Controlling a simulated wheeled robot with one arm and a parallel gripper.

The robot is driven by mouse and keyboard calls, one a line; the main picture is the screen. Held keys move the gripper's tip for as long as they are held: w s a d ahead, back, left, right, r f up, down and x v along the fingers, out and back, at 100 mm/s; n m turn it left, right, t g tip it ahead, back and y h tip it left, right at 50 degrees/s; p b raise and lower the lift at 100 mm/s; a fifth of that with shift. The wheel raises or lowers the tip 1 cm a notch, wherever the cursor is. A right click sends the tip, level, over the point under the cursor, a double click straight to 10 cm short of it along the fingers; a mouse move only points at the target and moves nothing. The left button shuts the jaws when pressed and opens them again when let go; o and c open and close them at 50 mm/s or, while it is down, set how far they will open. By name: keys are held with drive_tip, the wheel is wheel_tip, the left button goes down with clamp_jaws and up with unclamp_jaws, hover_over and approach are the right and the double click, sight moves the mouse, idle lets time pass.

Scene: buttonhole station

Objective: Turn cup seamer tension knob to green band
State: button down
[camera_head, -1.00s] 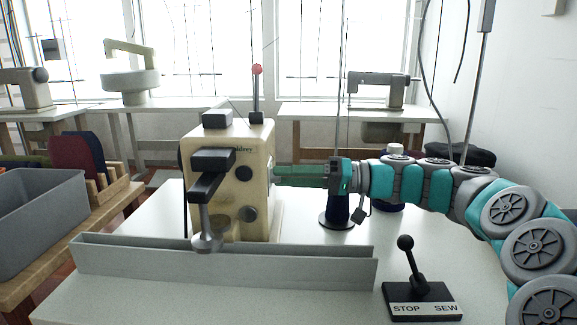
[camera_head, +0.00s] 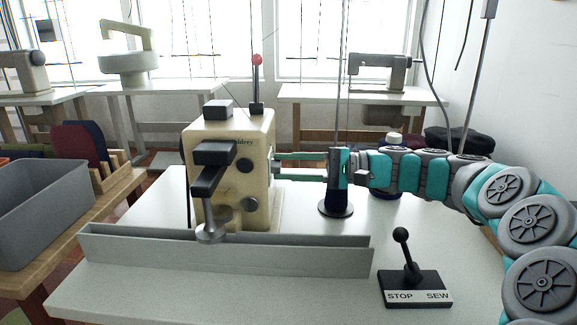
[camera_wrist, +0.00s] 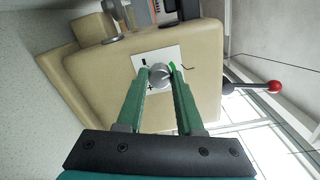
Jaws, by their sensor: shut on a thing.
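The cup seamer (camera_head: 228,165) is a cream machine head on the white table in the head view. Its tension knob (camera_wrist: 159,76) is a round grey knob on the machine's side in the wrist view. It sits on a white dial plate (camera_wrist: 146,62) with plus and minus marks and a green band (camera_wrist: 173,68) along its edge. My gripper (camera_wrist: 159,82) has its two green fingers closed around the knob. The knob's pointer is hard to make out. In the head view my gripper (camera_head: 290,167) reaches the machine's right side, and the knob is hidden there.
A stop/sew lever (camera_head: 407,265) stands at the front right of the table. A grey trough (camera_head: 230,262) runs along the front. A thread cone stand (camera_head: 336,190) is close to my arm. A red-tipped lever (camera_head: 257,80) rises behind the machine.

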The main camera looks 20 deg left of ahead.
drive_tip(key=shift+m, duration=1.5)
drive_tip(key=c, duration=0.5)
unclamp_jaws()
drive_tip(key=shift+c, duration=0.2)
drive_tip(key=v, duration=0.7)
drive_tip(key=shift+d+b, duration=0.35)
drive_tip(key=shift+d, duration=0.05)
